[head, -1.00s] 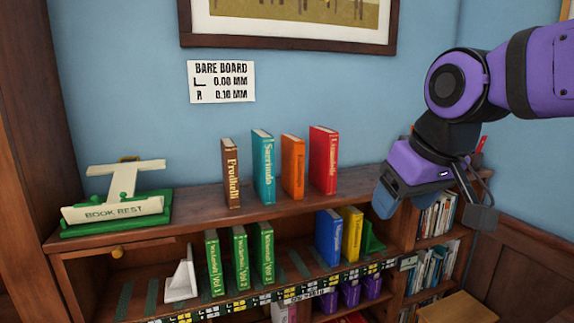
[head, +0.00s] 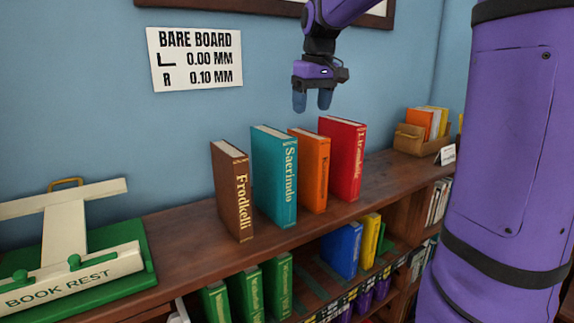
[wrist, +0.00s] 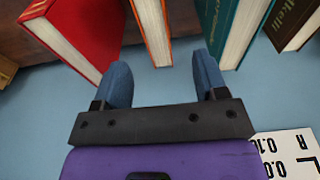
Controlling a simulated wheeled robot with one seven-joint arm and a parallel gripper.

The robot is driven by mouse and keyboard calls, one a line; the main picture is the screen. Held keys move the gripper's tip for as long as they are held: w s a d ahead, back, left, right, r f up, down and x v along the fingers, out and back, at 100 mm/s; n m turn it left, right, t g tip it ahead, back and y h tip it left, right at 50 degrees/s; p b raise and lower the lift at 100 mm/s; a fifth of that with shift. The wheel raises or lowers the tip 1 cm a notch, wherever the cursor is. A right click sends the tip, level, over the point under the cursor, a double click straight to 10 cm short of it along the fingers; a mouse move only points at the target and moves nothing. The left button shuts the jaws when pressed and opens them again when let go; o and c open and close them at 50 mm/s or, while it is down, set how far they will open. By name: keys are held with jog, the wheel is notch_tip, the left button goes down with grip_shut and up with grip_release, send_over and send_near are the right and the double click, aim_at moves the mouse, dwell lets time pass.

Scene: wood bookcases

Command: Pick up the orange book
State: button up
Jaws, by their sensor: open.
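The orange book (head: 314,172) stands upright on the top shelf between the teal book (head: 275,178) and the red book (head: 343,155). My gripper (head: 312,101) is open and empty, pointing down above the orange and red books. In the wrist view my gripper's blue fingers (wrist: 160,85) are spread apart. The orange book also shows in the wrist view (wrist: 153,30), lying between the two fingers' lines and beyond their tips. The red book (wrist: 75,35) is on the left finger's side there and the teal book (wrist: 232,30) on the right finger's side.
A brown book (head: 232,190) stands left of the teal one. A green and cream book rest (head: 100,275) is at the left end. A box of books (head: 420,138) stands at the right. A sign (head: 195,60) hangs on the blue wall. More books fill the lower shelf.

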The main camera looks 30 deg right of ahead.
send_over(306, 144)
jog(key=w+d, duration=0.1)
notch_tip(306, 144, down, 5)
jog(key=shift+w+d+r, duration=0.1)
jog(key=shift+r, duration=0.1)
jog(key=shift+w+d+f, duration=0.1)
jog(key=shift+w+f, duration=0.1)
jog(key=shift+f, duration=1.35)
jog(key=shift+w+d+f, duration=0.1)
jog(key=shift+w+f, duration=0.1)
jog(key=shift+f, duration=1.3)
jog(key=shift+f, duration=0.25)
grip_shut()
